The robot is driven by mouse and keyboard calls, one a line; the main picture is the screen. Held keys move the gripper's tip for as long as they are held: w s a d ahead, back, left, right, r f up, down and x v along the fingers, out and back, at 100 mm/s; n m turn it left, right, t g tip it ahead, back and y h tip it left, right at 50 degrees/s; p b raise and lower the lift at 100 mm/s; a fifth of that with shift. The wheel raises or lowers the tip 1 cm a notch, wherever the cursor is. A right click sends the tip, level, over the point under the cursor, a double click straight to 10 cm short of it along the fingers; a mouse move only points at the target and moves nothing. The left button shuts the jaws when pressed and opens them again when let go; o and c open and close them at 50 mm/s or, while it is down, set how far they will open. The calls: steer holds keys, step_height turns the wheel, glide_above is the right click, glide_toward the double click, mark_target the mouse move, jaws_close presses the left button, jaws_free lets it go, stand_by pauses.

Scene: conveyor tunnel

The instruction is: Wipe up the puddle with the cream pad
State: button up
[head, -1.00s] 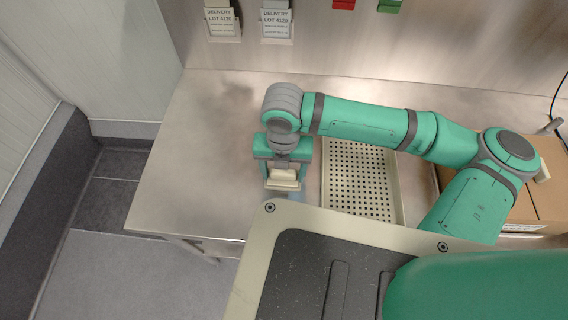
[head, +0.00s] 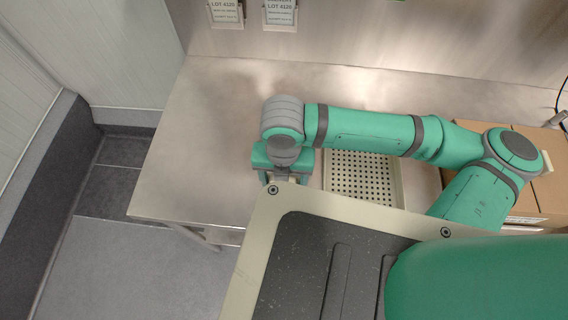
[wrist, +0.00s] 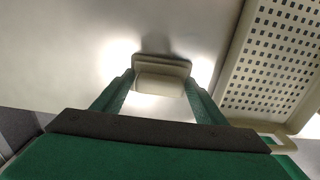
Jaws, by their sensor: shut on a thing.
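My gripper (head: 284,178) is over the steel table, left of the perforated tray, and partly hidden behind my own body in the head view. In the wrist view my gripper (wrist: 160,92) is shut on the cream pad (wrist: 160,70), which sits between the two green fingers. The pad is close to the table surface; I cannot tell whether it touches. In the head view the pad is almost wholly hidden. I cannot make out the puddle in either view now.
The steel table (head: 200,130) is bare to the left of my arm. A cream perforated tray (head: 362,175) lies to the right of the gripper, also in the wrist view (wrist: 280,62). A cardboard box (head: 550,190) stands farther right. Label holders (head: 226,12) hang on the back wall.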

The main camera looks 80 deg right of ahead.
steer(key=shift+s+d, duration=0.1)
steer(key=shift+s, duration=1.05)
steer(key=shift+w+d+r, duration=0.1)
steer(key=shift+w+d, duration=0.1)
steer(key=shift+d, duration=0.8)
steer(key=shift+w+d+r, duration=0.1)
steer(key=shift+w+d, duration=0.05)
steer(key=shift+d, duration=0.85)
steer(key=shift+w+d+f, duration=0.1)
steer(key=shift+w+d, duration=0.1)
steer(key=shift+d, duration=0.75)
steer(key=shift+w+d+f, duration=0.1)
steer(key=shift+w+d, duration=0.05)
steer(key=shift+d, duration=0.8)
steer(key=shift+w+d+r, duration=0.1)
steer(key=shift+w+d, duration=0.1)
steer(key=shift+d, duration=0.8)
steer(key=shift+w+d, duration=0.15)
steer(key=shift+d, duration=0.85)
steer(key=shift+r, duration=3)
steer(key=shift+r, duration=1.5)
